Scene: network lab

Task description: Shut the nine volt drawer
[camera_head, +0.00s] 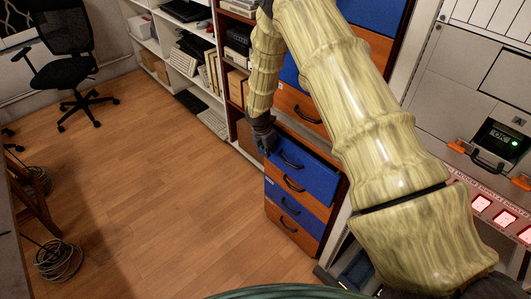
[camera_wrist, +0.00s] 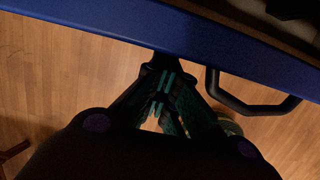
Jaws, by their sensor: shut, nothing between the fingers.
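My gripper (camera_head: 266,146) is at the upper left corner of the top blue drawer (camera_head: 318,176) in a low stack of blue and orange drawers. This drawer has a black handle and appears pulled out. In the wrist view my gripper (camera_wrist: 166,68) is shut and empty, its tips close against the blue drawer front (camera_wrist: 235,48). The black handle (camera_wrist: 255,106) is to the right of the fingers. I cannot tell whether they touch the front. No nine volt label is readable, so I cannot confirm which drawer it names.
Orange and blue drawers (camera_head: 295,184) lie below, and more drawers rise behind my arm. White shelves (camera_head: 200,75) stand to the left. A panel with lit red buttons (camera_head: 480,203) is at the right. Open wooden floor (camera_head: 170,170) spreads left of the drawers, with an office chair (camera_head: 68,70) beyond.

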